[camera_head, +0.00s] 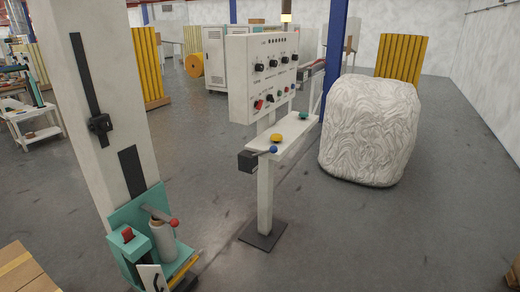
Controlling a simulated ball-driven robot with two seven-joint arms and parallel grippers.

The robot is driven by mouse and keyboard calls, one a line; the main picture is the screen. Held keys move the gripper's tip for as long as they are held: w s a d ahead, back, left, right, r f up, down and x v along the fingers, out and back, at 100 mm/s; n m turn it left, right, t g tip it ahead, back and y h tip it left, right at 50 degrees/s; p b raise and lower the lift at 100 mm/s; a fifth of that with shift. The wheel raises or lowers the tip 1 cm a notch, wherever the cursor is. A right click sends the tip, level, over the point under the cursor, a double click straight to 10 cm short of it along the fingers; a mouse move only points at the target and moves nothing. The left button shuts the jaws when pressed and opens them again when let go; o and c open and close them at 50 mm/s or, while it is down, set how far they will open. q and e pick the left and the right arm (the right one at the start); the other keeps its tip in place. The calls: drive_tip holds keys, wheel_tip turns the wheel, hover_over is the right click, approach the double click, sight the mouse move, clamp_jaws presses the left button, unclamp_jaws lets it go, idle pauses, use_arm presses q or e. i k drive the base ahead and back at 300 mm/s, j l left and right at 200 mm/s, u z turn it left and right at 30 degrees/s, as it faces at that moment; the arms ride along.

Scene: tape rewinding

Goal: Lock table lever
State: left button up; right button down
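Two levers show, and I cannot tell which one is the table lever. A lever with a red ball end (174,222) sits on a teal bracket (150,199) at the foot of a tall white column, above a pale spool (162,243). Whether either lever is locked cannot be seen. Neither of my grippers is in view.
The white control panel (262,77) has several knobs. Its post stands on a dark base plate (263,236). A yellow button (277,137) and a green one (303,116) are on the shelf. A large wrapped bale (370,130) stands right. Grey floor is clear at front right.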

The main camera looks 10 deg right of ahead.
sight(273, 150)
drive_tip(key=i+u, duration=0.15)
drive_tip(key=i, duration=0.35)
drive_tip(key=i+l+u, duration=0.15)
drive_tip(key=i, duration=0.35)
drive_tip(key=i+l+u, duration=0.15)
drive_tip(key=i, duration=0.35)
